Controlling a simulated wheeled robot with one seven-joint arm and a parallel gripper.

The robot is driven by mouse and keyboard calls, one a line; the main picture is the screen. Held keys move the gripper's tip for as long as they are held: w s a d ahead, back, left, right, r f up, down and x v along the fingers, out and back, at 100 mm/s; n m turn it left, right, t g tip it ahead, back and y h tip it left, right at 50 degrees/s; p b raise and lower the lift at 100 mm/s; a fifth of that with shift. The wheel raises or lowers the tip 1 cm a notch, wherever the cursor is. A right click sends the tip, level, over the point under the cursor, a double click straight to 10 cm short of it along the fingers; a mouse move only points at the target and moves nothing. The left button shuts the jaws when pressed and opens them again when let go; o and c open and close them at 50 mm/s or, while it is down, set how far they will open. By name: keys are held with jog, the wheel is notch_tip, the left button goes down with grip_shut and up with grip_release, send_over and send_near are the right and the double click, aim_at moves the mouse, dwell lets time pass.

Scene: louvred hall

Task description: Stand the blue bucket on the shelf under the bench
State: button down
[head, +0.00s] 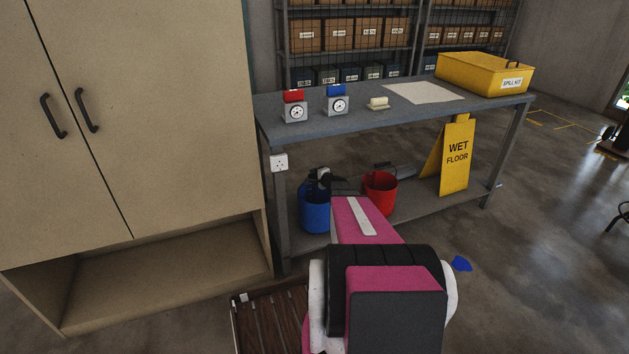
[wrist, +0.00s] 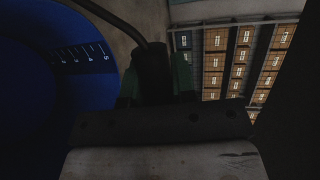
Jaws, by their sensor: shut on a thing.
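The blue bucket (head: 315,215) is upright at the left end of the lower shelf (head: 400,212) under the bench (head: 400,112). I cannot tell whether its base touches the shelf or hangs just above it. My gripper (head: 322,177) is at the top of the bucket, partly hidden behind my arm. In the wrist view the green fingertips (wrist: 155,85) are shut on the grip of the bucket's handle (wrist: 150,57). The bucket's blue wall (wrist: 55,85) with white scale marks fills the left of that view.
A red bucket (head: 380,194) and a yellow wet-floor sign (head: 456,158) stand to the right on the shelf. A bench leg (head: 281,220) is close on the left, beside a wooden cabinet (head: 150,130). A slatted brown thing (head: 268,322) is low in front. A blue patch (head: 461,263) lies on the floor.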

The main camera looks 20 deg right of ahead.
jog(key=shift+f, duration=1.45)
jog(key=c, duration=0.9)
grip_release()
jog(key=shift+c, duration=0.2)
jog(key=v, duration=1.2)
